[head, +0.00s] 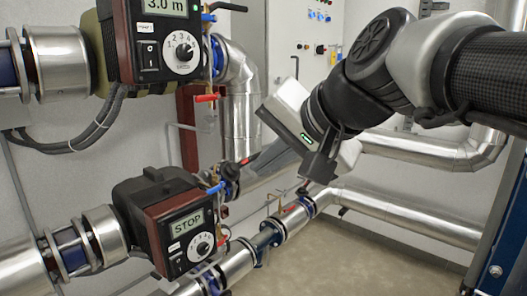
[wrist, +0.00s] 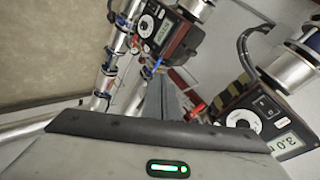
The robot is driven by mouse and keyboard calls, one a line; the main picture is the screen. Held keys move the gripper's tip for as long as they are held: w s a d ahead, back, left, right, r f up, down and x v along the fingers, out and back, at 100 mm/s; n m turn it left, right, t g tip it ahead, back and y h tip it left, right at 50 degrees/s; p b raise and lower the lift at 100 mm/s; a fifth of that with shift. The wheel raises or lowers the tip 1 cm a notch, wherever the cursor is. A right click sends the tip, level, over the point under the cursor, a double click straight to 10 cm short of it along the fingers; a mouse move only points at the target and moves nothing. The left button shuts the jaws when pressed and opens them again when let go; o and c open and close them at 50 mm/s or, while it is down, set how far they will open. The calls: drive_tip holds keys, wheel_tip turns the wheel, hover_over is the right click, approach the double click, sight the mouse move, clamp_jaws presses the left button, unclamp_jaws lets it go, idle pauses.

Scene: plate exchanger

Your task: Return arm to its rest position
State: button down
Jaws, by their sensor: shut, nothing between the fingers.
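My gripper (head: 246,163) hangs at the end of my arm, which reaches in from the right of the head view. Its fingers are together with nothing between them and point left and down. In the picture the tips lie close to the pipe fittings beside the lower pump (head: 165,215), whose display reads STOP; I cannot tell whether they touch. In the wrist view the grey fingers (wrist: 157,82) run up from the gripper housing, which has a green light. The STOP pump (wrist: 158,30) shows beyond them.
An upper pump (head: 160,40) reading 3.0 m stands at the upper left, also at right in the wrist view (wrist: 262,118). Silver pipes (head: 240,100) with red and blue valve handles run around my gripper. A control panel (head: 300,35) is on the back wall. Floor (head: 350,250) is open at lower right.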

drive_tip(key=s+d+f+n+g+h, duration=0.25)
drive_tip(key=s+d+f, duration=0.4)
drive_tip(key=f, duration=0.35)
drive_tip(key=s+d+f+n+g+h, duration=0.1)
drive_tip(key=s+d+f+n+h, duration=0.1)
drive_tip(key=s+d+f+h, duration=0.4)
wheel_tip(320, 180, up, 10)
drive_tip(key=d+y+p, duration=0.1)
drive_tip(key=y+p, duration=0.1)
drive_tip(key=p, duration=1.1)
drive_tip(key=shift+w, duration=0.3)
drive_tip(key=shift+d+r+t+y, duration=0.1)
drive_tip(key=shift+t+y, duration=0.15)
idle(1.9)
